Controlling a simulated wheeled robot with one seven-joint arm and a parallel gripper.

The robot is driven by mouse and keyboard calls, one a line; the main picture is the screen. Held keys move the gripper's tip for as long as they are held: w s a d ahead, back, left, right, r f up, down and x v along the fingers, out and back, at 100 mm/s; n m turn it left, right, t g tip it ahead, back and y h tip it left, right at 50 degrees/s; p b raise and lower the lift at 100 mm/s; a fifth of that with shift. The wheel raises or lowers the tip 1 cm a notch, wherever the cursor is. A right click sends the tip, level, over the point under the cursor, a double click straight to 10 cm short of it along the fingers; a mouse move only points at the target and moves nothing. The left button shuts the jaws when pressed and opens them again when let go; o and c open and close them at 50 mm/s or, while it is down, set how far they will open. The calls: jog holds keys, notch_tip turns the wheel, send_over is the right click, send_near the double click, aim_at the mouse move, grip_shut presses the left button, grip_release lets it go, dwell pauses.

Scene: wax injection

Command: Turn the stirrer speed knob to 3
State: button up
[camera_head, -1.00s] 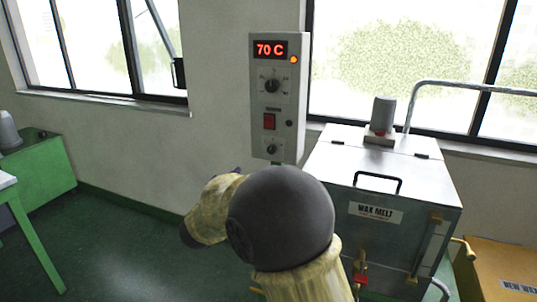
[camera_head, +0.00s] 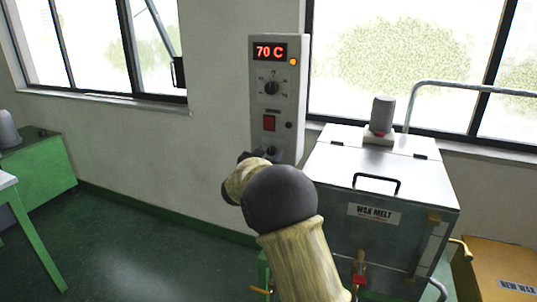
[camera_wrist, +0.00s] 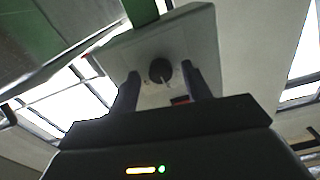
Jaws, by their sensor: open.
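The grey control box (camera_head: 260,105) on the wall has two dark knobs; labels are too small to read. The lower knob (camera_head: 271,150) is partly hidden behind my gripper in the head view. In the wrist view, where the box appears upside down, the lower knob (camera_wrist: 160,70) shows round and black with a light pointer line. My gripper (camera_wrist: 163,74) is open, with one finger on each side of this knob in the picture. I cannot tell whether the fingers touch it. The upper knob (camera_head: 271,88) sits under a red display reading 70 C.
A red switch (camera_head: 269,123) sits above the lower knob, with a small dark button (camera_head: 289,125) beside it. The metal wax melt tank (camera_head: 365,215) stands close on the right, with a handle on its lid. The wall left of the box is clear.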

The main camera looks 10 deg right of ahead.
jog(key=shift+w, duration=0.1)
jog(key=c, duration=1)
jog(key=shift+m, duration=0.3)
jog(key=shift+f+m+b, duration=0.15)
jog(key=shift+m+b, duration=0.95)
jog(key=shift+b, duration=0.05)
jog(key=m+b, duration=0.2)
jog(key=m, duration=0.1)
jog(key=shift+b, duration=0.35)
jog(key=m+b, duration=0.3)
jog(key=m, duration=0.1)
jog(key=shift+m, duration=0.3)
jog(key=shift+m+b, duration=0.65)
jog(key=shift+m, duration=0.15)
